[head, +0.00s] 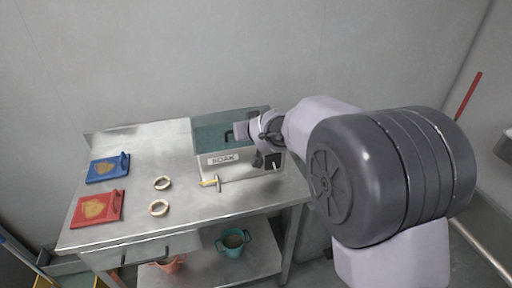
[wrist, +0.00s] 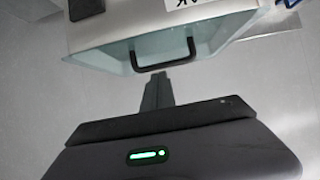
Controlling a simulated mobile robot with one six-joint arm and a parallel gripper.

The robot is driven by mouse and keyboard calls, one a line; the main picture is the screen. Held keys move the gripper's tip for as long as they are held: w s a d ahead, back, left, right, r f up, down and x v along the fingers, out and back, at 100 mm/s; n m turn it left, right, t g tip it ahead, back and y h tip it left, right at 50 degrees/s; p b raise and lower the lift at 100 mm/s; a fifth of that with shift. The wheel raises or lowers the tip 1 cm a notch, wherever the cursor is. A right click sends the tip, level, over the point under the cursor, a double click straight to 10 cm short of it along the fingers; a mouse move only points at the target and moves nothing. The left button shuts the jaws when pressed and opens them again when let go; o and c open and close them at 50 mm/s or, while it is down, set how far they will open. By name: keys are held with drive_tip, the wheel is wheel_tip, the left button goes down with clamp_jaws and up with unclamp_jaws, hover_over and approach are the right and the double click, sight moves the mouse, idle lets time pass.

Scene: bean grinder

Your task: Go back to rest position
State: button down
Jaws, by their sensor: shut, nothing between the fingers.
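My gripper (head: 241,130) is at the box on the right part of the table, in front of its teal top. The wrist view shows its fingers (wrist: 157,90) shut and empty, with their tips just short of a black handle (wrist: 165,68). Whether the tips touch the handle is hard to tell. The box (head: 240,168) is white below with a label reading like "SOAK", and its upper part (head: 210,140) is teal and see-through. My arm covers the right side of the box in the head view.
On the metal table (head: 140,150) lie a blue board (head: 108,168), a red board (head: 97,208), two pale rings (head: 162,184) (head: 158,208) and a small tool (head: 212,183). A teal pot (head: 233,242) and an orange pot (head: 168,264) stand on the lower shelf. A wall is behind.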

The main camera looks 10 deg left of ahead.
drive_tip(key=s+d+f+b, duration=0.3)
drive_tip(key=s+d+f, duration=0.1)
drive_tip(key=s, duration=0.4)
drive_tip(key=s+d+r+m+g+h, duration=0.1)
drive_tip(key=s+d+r+m+h, duration=0.15)
drive_tip(key=s+d, duration=0.65)
drive_tip(key=s+d+r+m+g+h, duration=0.15)
drive_tip(key=s+d+r+m, duration=0.25)
drive_tip(key=s+d, duration=0.55)
drive_tip(key=s+d+f+m+g, duration=0.1)
drive_tip(key=s, duration=0.6)
drive_tip(key=s+d+m+g+y, duration=0.1)
drive_tip(key=s+m, duration=0.1)
drive_tip(key=s, duration=0.5)
drive_tip(key=shift+s+f, duration=0.15)
drive_tip(key=shift+f, duration=0.25)
drive_tip(key=c, duration=2.2)
unclamp_jaws()
drive_tip(key=shift+g, duration=0.25)
